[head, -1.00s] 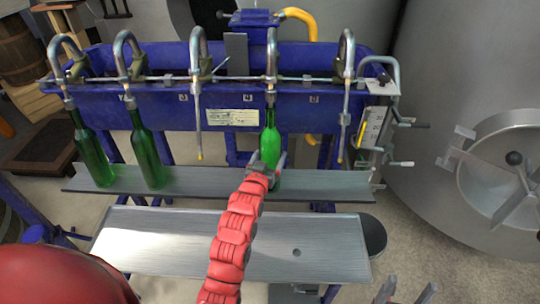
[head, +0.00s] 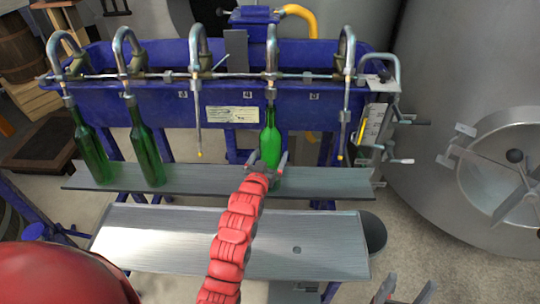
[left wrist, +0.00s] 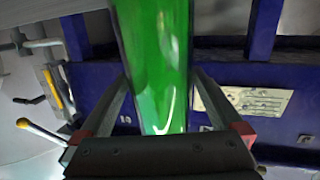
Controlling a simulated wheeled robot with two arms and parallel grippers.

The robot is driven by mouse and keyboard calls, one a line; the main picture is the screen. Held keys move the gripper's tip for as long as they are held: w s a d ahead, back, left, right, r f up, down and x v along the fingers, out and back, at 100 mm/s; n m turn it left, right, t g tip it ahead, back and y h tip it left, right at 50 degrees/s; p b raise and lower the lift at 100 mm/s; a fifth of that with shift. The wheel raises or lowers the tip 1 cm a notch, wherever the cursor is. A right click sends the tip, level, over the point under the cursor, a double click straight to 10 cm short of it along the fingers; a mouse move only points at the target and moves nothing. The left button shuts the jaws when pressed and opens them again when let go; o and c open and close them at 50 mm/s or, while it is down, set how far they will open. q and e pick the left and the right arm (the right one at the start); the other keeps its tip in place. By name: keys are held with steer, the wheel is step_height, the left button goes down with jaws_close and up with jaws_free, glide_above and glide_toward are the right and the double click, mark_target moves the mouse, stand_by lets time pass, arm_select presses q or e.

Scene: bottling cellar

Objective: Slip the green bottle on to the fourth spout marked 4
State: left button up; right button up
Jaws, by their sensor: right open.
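The green bottle (head: 269,152) is upright under the fourth spout (head: 271,88), its mouth at the spout's lower end; I cannot tell how far the tube reaches inside. The marking 4 (head: 247,96) is on the blue trough beside it. The bottle's base is at the grey shelf. My left gripper (head: 267,165) has one finger on each side of the bottle's lower body, with a gap at the right finger. The left wrist view shows the bottle (left wrist: 158,65) between the spread fingers. My right gripper (head: 406,290) is open and empty at the bottom right.
Two other green bottles (head: 90,147) (head: 147,152) stand at the first two spouts. The third spout (head: 197,110) and fifth spout (head: 345,115) are free. A bare metal plate (head: 160,240) lies in front of the shelf (head: 330,182). A large steel tank (head: 440,80) stands at the right.

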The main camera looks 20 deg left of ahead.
arm_select(q)
steer(key=shift+s, duration=0.1)
steer(key=s+r+p, duration=0.2)
steer(key=s+p, duration=0.1)
steer(key=s, duration=1.4)
steer(key=shift+d+r, duration=0.15)
steer(key=shift+d, duration=0.15)
steer(key=shift+r, duration=0.1)
